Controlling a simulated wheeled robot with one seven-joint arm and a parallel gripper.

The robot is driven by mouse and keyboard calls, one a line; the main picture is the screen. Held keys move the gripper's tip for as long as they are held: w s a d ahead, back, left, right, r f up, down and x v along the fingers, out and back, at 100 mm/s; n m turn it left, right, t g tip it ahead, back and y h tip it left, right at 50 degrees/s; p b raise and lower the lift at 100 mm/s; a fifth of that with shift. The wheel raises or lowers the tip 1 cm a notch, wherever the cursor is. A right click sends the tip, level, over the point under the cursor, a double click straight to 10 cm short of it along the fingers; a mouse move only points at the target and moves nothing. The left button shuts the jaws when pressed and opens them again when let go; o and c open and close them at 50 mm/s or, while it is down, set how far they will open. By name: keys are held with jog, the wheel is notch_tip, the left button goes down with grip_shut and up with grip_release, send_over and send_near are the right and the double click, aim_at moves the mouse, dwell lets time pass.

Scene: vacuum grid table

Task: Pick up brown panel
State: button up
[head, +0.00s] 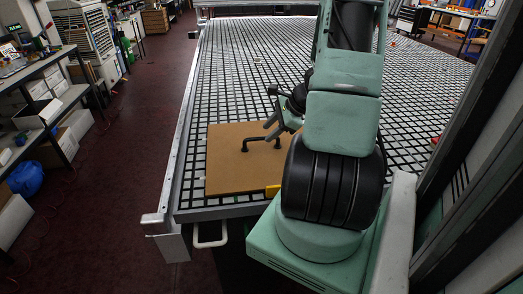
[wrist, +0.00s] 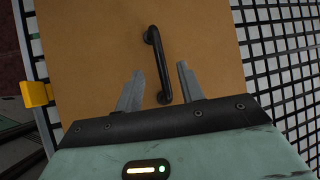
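The brown panel (head: 228,160) lies flat on the near left corner of the grid table. It fills much of the wrist view (wrist: 90,50). A black bar handle (head: 262,143) is fixed to its top; in the wrist view the handle (wrist: 155,62) runs up and down. My gripper (wrist: 160,78) is open, with its two grey fingers apart. The near end of the handle shows between the fingers, and they do not visibly touch it. In the head view my arm hides the right part of the panel and much of the gripper.
The white grid table (head: 240,70) has a black grid top, clear behind the panel. A yellow block (wrist: 36,93) sits at the panel's edge. Shelves and a workbench (head: 40,90) stand at the left, across a dark red floor (head: 150,110).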

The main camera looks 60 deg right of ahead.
aim_at(261, 138)
jog(key=shift+x, duration=2.75)
jog(key=shift+d, duration=0.15)
grip_shut()
